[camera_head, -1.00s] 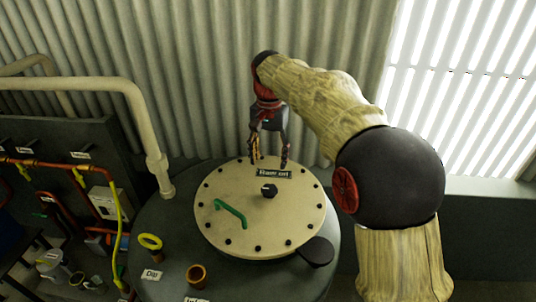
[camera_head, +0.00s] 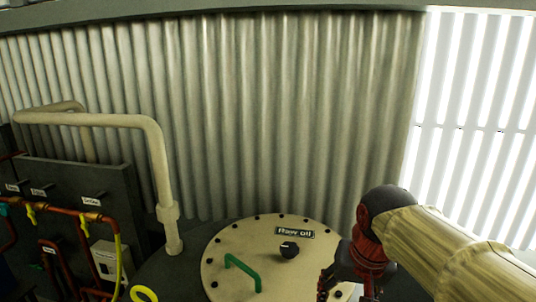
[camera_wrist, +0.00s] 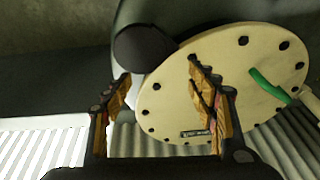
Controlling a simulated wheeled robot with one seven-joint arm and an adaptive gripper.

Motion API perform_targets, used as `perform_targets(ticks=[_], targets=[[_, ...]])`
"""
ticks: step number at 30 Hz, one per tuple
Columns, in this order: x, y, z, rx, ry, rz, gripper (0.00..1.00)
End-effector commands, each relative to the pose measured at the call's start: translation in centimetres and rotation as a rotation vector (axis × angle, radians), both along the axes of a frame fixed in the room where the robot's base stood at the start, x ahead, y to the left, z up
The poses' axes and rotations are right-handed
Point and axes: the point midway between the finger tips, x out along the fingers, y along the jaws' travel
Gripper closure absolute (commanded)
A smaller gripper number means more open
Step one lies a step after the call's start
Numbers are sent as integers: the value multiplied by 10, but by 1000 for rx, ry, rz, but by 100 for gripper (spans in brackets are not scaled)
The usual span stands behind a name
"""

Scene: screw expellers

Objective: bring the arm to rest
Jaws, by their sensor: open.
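My gripper (camera_head: 345,288) is at the lower right of the head view, in front of the right edge of the round cream lid. Its fingertips are partly cut off by the bottom edge there. In the wrist view my gripper (camera_wrist: 160,100) shows two fingers spread apart with nothing between them. The cream lid (camera_head: 230,250) carries a "Raw oil" label, a black knob (camera_head: 289,249) and a green handle (camera_head: 243,270). The lid also shows in the wrist view (camera_wrist: 185,100), behind the right finger.
A cream pipe (camera_head: 160,165) rises at the left of the lid. A dark panel with red piping (camera_head: 75,220) stands further left. A corrugated wall (camera_head: 270,110) is behind, with a bright window (camera_head: 475,120) at the right. A dark round disc (camera_wrist: 145,48) shows beside the lid.

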Motion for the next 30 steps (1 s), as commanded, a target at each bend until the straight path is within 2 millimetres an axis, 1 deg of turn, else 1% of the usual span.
perform_targets(ticks=[1, 5, 6, 9, 12, 15, 19, 30], targets=[[-18, -5, -22, -6, -24, 15, 42], [-57, -16, -60, -28, -79, 62, 42], [-68, -19, -73, -36, -95, 75, 42], [-93, -25, -104, -56, -133, 107, 42], [-112, -29, -129, -73, -163, 133, 42], [-124, -31, -145, -86, -182, 151, 42], [-131, -33, -155, -93, -193, 161, 42], [-131, -33, -155, -94, -193, 162, 42]])
